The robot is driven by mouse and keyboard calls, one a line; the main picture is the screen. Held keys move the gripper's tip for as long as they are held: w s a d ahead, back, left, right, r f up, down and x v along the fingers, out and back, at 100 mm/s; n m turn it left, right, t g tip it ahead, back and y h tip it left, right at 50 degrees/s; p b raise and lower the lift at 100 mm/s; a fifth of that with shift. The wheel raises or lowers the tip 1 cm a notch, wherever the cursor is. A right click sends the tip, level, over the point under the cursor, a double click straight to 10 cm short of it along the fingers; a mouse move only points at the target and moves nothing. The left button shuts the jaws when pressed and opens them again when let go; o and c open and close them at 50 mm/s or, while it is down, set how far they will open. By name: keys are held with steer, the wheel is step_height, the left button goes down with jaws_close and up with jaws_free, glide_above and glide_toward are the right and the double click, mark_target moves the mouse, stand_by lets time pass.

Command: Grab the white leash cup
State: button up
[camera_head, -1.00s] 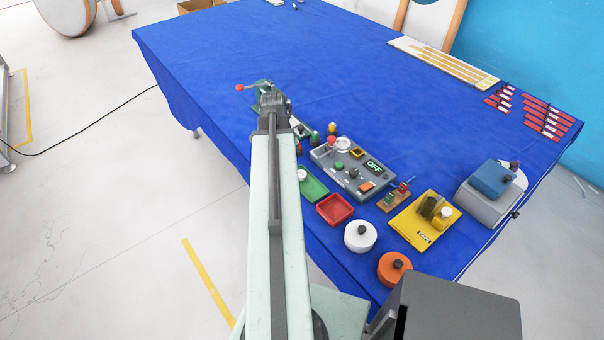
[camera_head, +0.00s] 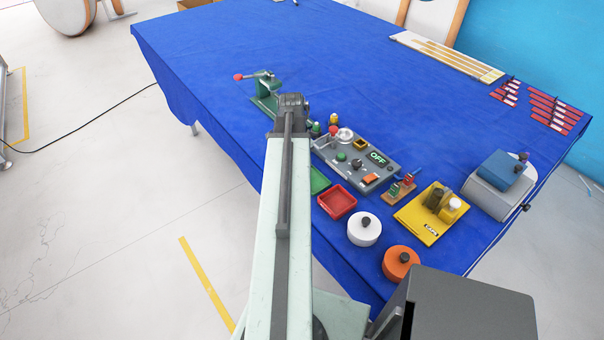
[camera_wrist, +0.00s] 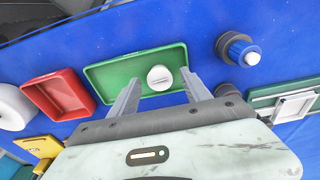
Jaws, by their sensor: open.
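A small round white cup with a slot across its top (camera_wrist: 160,77) lies in the green tray (camera_wrist: 108,75) in the wrist view. My gripper (camera_wrist: 161,84) is open, its two fingers reaching toward the tray, one to each side of the cup in the picture. The cup is not held, and I cannot tell the height of the fingers above it. In the head view my arm hides the cup and covers part of the green tray (camera_head: 319,180).
A red tray (camera_head: 338,202) and a white round container (camera_head: 364,230) stand beside the green tray. A grey control box (camera_head: 357,162) marked OFF and a green vise (camera_head: 264,88) are nearby. The far middle of the blue table (camera_head: 340,70) is clear.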

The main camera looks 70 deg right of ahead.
steer(key=shift+f, duration=0.8)
steer(key=shift+s+r, duration=0.1)
steer(key=shift+r, duration=0.1)
jaws_close()
